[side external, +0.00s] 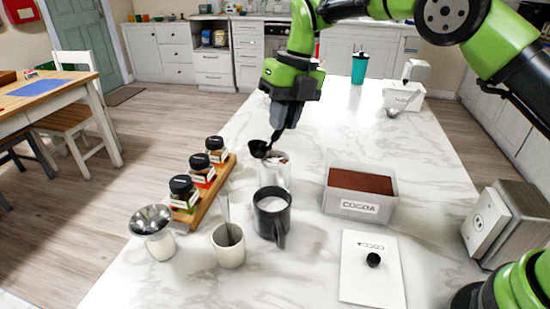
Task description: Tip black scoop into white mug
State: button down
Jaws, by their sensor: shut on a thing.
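My gripper (283,126) is shut on the black scoop (259,149), whose bowl hangs at the lower left of the fingers. The scoop is above the counter, over the left rim of a whitish mug (276,178). White and brown bits show at this mug's top. I cannot tell what the scoop's bowl holds or whether it touches the rim. An open cocoa box (360,207) full of brown powder stands to the right. Its white lid (371,285) with a black knob lies in front.
A black mug (271,224) with white liquid stands just in front of the whitish mug. A cream cup (229,252) holds a spoon. A wooden rack (212,190) of spice jars is at left, beside a metal-topped shaker (155,238). A metal-and-white appliance (505,222) stands at right.

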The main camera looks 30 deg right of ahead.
jog(key=shift+a+h, duration=0.35)
jog(key=shift+h, duration=0.15)
jog(key=shift+r, duration=1.5)
